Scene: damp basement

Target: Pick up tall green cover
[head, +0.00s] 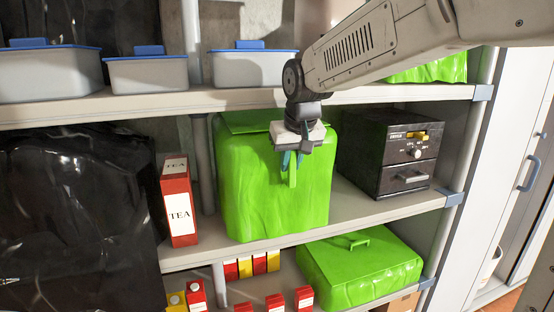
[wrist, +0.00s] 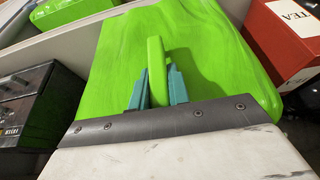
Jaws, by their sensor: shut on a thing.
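The tall green cover (head: 270,195) stands on the middle shelf in the head view, between a tea box and a black appliance. It fills the middle of the wrist view (wrist: 215,60), with a green loop handle (wrist: 156,72) on it. My gripper (head: 290,165) is in front of the cover's upper part. In the wrist view its teal fingers (wrist: 158,88) lie on both sides of the handle and are shut on it. The cover looks upright and seems to rest on the shelf. Whatever is under the cover is hidden.
A red tea box (head: 178,200) stands left of the cover and a black appliance (head: 395,152) stands close on its right. The upper shelf (head: 150,105) runs just above. A lower green cover (head: 360,268) sits below. Black plastic (head: 75,210) hangs at left.

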